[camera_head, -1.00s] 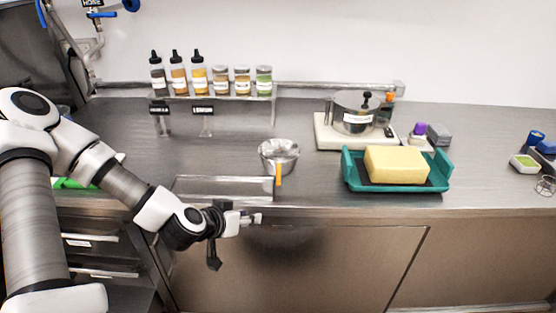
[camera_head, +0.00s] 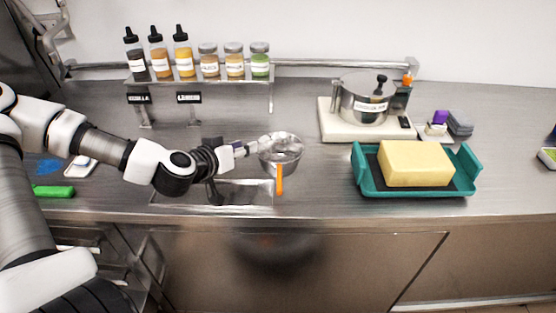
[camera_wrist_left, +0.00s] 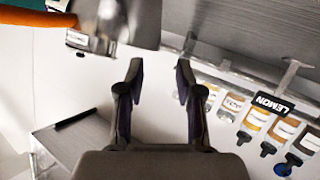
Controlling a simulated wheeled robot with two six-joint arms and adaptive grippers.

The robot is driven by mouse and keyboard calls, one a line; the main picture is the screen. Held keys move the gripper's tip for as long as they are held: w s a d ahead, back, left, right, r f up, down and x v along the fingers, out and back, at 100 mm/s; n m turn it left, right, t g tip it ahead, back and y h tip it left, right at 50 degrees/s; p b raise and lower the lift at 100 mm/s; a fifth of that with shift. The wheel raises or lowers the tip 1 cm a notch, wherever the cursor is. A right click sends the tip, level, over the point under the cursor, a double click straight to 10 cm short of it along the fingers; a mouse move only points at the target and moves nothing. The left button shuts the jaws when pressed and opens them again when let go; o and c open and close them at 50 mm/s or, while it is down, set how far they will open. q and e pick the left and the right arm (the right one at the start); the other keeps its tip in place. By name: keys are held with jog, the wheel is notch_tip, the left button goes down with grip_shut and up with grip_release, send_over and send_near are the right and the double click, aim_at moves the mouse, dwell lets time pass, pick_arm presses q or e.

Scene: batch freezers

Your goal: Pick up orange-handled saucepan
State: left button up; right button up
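The orange-handled saucepan (camera_head: 286,150) is a small metal pan on the steel counter. Its orange handle (camera_head: 279,180) points toward the counter's front edge. In the left wrist view, which is upside down, the orange handle (camera_wrist_left: 35,18) and shiny metal beside it are at the top left. My left gripper (camera_head: 257,147) is just left of the pan, at about rim height in the picture. Its two fingers (camera_wrist_left: 159,80) are apart with nothing between them. Whether a fingertip touches the pan is unclear. My right gripper is not in view.
A teal tray (camera_head: 467,172) with a yellow block (camera_head: 416,163) stands right of the pan. A labelled pot (camera_head: 365,102) sits on a white base behind. Bottles and jars (camera_head: 208,62) line a rear rack. A recessed basin (camera_head: 225,193) lies under the left arm.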

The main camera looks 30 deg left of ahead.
aim_at(263, 140)
pick_arm(q)
jog(key=shift+w+d+f, duration=0.15)
jog(key=shift+d, duration=0.15)
jog(key=shift+w+b, duration=0.25)
jog(key=shift+b, duration=0.1)
jog(key=b+x, duration=0.2)
jog(key=x, duration=0.2)
jog(key=shift+w+a+f, duration=0.15)
jog(key=shift+w+f, duration=0.05)
jog(key=shift+w, duration=0.05)
jog(key=shift+w+d, duration=0.2)
jog(key=shift+w, duration=0.25)
jog(key=shift+a, duration=0.2)
jog(key=shift+c, duration=1.1)
jog(key=shift+s, duration=0.1)
grip_shut()
jog(key=shift+d, duration=0.1)
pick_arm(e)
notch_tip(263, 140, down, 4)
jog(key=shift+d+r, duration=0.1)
